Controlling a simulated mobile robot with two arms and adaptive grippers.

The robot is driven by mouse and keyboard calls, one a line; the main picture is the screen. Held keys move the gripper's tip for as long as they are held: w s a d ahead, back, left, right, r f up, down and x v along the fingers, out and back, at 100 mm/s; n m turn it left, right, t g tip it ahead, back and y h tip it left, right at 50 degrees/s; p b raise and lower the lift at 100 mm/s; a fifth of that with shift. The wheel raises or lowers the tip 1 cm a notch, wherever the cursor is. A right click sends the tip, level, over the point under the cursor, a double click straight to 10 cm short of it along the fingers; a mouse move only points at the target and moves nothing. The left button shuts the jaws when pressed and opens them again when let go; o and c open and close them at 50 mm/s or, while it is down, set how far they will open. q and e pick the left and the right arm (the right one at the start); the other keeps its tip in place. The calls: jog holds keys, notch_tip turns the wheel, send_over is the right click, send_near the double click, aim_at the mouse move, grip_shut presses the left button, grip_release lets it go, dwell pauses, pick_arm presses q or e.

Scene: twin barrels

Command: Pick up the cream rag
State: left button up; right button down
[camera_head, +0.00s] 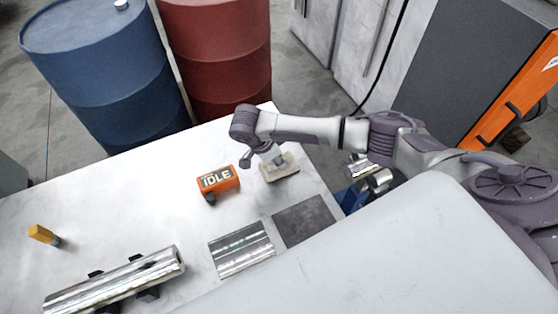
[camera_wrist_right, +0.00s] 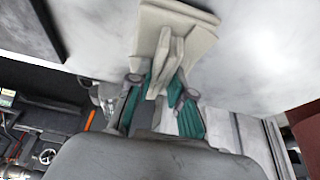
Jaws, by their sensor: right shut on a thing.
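The cream rag (camera_head: 280,168) is on the white table, below my right gripper (camera_head: 272,158). In the right wrist view the rag (camera_wrist_right: 172,32) shows as a flat cream piece with a raised fold standing up from it. My right gripper (camera_wrist_right: 160,95) is shut on that raised fold, with its teal-lined fingers on either side. The flat part of the rag looks to be at the table surface; I cannot tell whether it is clear of it. My left gripper is not in view.
An orange block marked IDLE (camera_head: 218,181) lies left of the rag. A dark square plate (camera_head: 304,221) and a shiny metal plate (camera_head: 241,250) lie in front. A metal cylinder (camera_head: 115,284) and a yellow piece (camera_head: 42,234) are at left. Blue (camera_head: 100,70) and red (camera_head: 218,60) barrels stand behind the table.

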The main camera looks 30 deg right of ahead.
aim_at(284, 157)
jog(key=shift+r, duration=0.45)
notch_tip(284, 157, up, 3)
jog(key=shift+s+d+f+b, duration=0.1)
jog(key=shift+b, duration=0.4)
jog(key=s+d+r, duration=0.5)
jog(key=s+r, duration=0.2)
jog(key=s, duration=0.3)
jog(key=shift+d+p, duration=0.15)
jog(key=shift+p, duration=0.2)
jog(key=c, duration=1.6)
grip_release()
jog(key=shift+c, duration=0.2)
grip_shut()
